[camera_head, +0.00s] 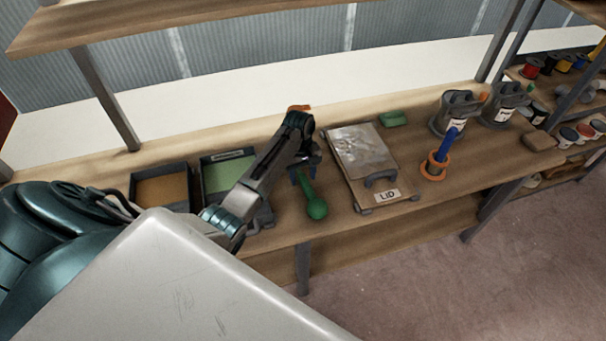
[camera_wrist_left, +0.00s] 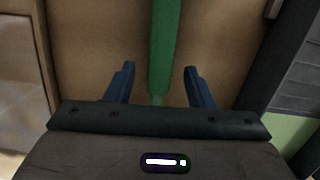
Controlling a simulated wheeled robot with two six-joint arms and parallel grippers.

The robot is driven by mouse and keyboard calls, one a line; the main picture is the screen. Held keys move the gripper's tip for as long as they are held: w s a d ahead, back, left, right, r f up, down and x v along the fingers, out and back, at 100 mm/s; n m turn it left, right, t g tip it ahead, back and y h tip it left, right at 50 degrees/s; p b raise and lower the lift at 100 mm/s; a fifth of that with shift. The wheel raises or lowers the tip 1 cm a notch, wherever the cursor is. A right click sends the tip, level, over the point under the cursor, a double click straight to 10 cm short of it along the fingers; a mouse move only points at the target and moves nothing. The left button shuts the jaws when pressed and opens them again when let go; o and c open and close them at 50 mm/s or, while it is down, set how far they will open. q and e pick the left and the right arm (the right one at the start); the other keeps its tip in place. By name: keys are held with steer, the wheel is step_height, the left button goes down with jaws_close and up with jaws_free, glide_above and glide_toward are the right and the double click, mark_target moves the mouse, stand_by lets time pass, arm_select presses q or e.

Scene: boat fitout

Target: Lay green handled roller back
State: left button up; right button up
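A green handled tool, seemingly the roller (camera_head: 317,209), lies on the wooden bench near its front edge, with a rounded green end toward the front. Its far end is partly hidden by my left gripper (camera_head: 304,173), which points down over it. In the left wrist view the green handle (camera_wrist_left: 163,35) runs between the two blue fingers of my left gripper (camera_wrist_left: 159,72). The fingers are apart, with a gap on each side of the handle, so the gripper is open. Whether the handle lies fully at fingertip depth I cannot tell. My right gripper is not in view.
Two dark trays, one brown inside (camera_head: 133,187) and one green inside (camera_head: 206,181), sit left of my arm. Right of the tool is a board with a metal sheet (camera_head: 362,150) and a LID label (camera_head: 387,195). A blue-handled tool (camera_head: 445,146) with an orange ring stands further right.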

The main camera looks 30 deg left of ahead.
arm_select(q)
steer(key=shift+w+r, duration=0.1)
steer(key=shift+r, duration=0.25)
steer(key=r, duration=0.2)
steer(key=r+b, duration=0.1)
steer(key=r, duration=0.2)
steer(key=a+r+b, duration=0.1)
steer(key=r, duration=0.1)
steer(key=shift+w+r, duration=0.25)
steer(key=shift+w, duration=0.05)
steer(key=shift+a+r, duration=0.1)
steer(key=shift+r, duration=1.1)
